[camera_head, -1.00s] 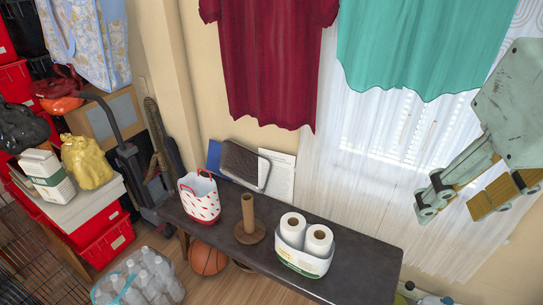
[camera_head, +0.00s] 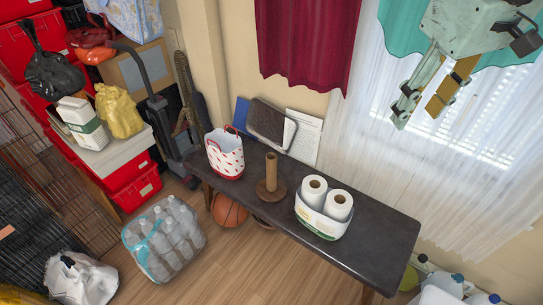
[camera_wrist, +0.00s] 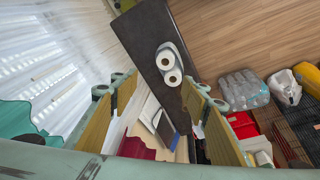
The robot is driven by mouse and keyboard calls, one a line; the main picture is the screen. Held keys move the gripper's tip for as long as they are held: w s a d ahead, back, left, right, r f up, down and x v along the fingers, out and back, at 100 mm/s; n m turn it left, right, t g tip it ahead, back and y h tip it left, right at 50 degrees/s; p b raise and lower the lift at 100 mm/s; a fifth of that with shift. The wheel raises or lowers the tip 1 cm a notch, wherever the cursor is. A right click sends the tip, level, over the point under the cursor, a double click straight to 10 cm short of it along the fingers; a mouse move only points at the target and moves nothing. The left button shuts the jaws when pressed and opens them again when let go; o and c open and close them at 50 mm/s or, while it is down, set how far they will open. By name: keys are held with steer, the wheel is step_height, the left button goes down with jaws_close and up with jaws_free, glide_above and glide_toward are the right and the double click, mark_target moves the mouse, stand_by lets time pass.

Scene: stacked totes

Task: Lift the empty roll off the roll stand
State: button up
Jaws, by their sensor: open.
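The empty roll (camera_head: 271,168), a brown cardboard tube, stands upright on the round wooden base of the roll stand (camera_head: 265,193) on the dark bench. My gripper (camera_head: 417,112) is open and empty in the head view, high at the upper right, well apart from the roll and pointing down. In the wrist view my gripper's (camera_wrist: 162,88) two yellow-padded fingers are spread wide. The roll and stand cannot be made out in the wrist view and may be hidden by the right finger.
On the dark bench (camera_head: 375,225), a holder with two white paper rolls (camera_head: 319,222) stands right of the stand. A white-and-red bag (camera_head: 225,155) stands left of it. A dark case (camera_head: 268,124) and papers (camera_head: 305,130) lean behind. The bench's right end is bare.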

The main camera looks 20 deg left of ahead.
steer(key=w+a+f+n, duration=0.2)
steer(key=w+a+f, duration=0.25)
steer(key=w, duration=0.25)
steer(key=w+a+f+n, duration=0.2)
steer(key=w+a+f, duration=0.1)
steer(key=w+a, duration=0.25)
steer(key=n+g+p, duration=0.3)
steer(key=n, duration=0.8)
glide_toward(271, 157)
steer(key=f, duration=0.2)
steer(key=s+f, duration=0.1)
steer(key=f, duration=0.1)
steer(key=s+d+f, duration=0.1)
steer(key=f, duration=0.1)
steer(key=shift+f, duration=0.25)
steer(key=shift+s+a+f+n, duration=0.1)
steer(key=shift+a+f+n, duration=0.25)
steer(key=shift+f, duration=0.2)
steer(key=shift+f, duration=0.15)
steer(key=shift+f+b, duration=1.35)
steer(key=shift+f, duration=5.4)
steer(key=shift+c, duration=0.5)
